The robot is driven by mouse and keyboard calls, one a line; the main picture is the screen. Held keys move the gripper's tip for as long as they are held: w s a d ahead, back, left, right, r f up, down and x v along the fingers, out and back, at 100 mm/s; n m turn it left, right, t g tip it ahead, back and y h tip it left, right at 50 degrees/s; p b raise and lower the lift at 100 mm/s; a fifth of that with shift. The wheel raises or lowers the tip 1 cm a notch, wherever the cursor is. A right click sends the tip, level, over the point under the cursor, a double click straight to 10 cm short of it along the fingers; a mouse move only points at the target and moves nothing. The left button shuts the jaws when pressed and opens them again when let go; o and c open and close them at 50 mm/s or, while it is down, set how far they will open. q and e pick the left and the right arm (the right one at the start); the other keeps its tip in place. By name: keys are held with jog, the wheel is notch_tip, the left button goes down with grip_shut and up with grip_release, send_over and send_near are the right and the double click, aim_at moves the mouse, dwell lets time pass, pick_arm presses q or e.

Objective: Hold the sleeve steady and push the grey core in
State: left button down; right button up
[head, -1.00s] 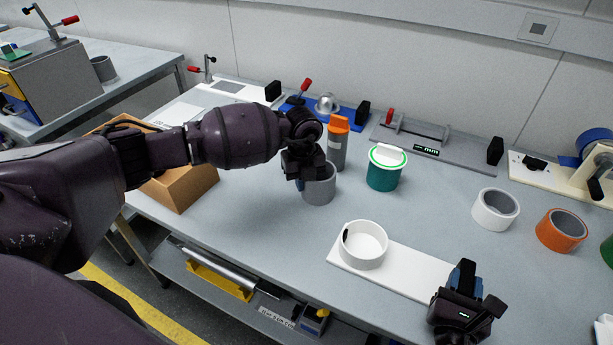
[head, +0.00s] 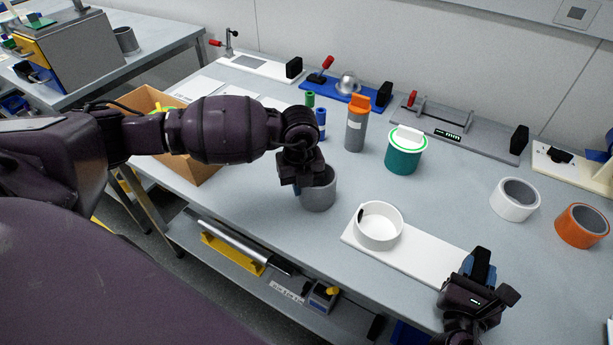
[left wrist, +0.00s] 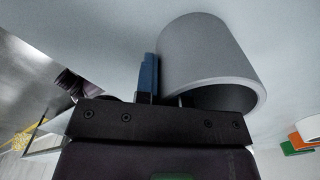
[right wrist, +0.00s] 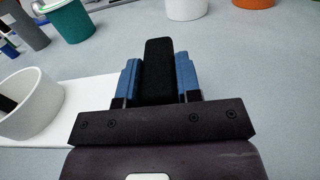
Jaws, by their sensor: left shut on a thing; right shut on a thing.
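The grey core (head: 319,190) is an open ring in the head view. My left gripper (head: 303,186) is shut on its wall from the left. In the left wrist view the core (left wrist: 205,55) has one blue finger along its outside; the other finger is mostly hidden. I cannot tell whether the core touches the table. The white sleeve (head: 379,226), a round open cup with a dark mark inside, stands on the left end of a white base board (head: 430,261), apart from the core. My right gripper (right wrist: 158,75) is shut on a black block (right wrist: 157,70) by the board's right end.
A green tub (head: 404,155) and an orange-topped grey bottle (head: 356,125) stand behind the core. White (head: 515,200) and orange (head: 582,226) rings stand at the right. A cardboard box (head: 190,165) is at the left. The table between core and sleeve is clear.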

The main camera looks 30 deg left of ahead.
pick_arm(q)
jog(key=shift+s+f, duration=0.1)
jog(key=shift+s, duration=7.05)
jog(key=c, duration=1.1)
grip_release()
jog(key=shift+c, duration=0.2)
notch_tip(320, 180, up, 12)
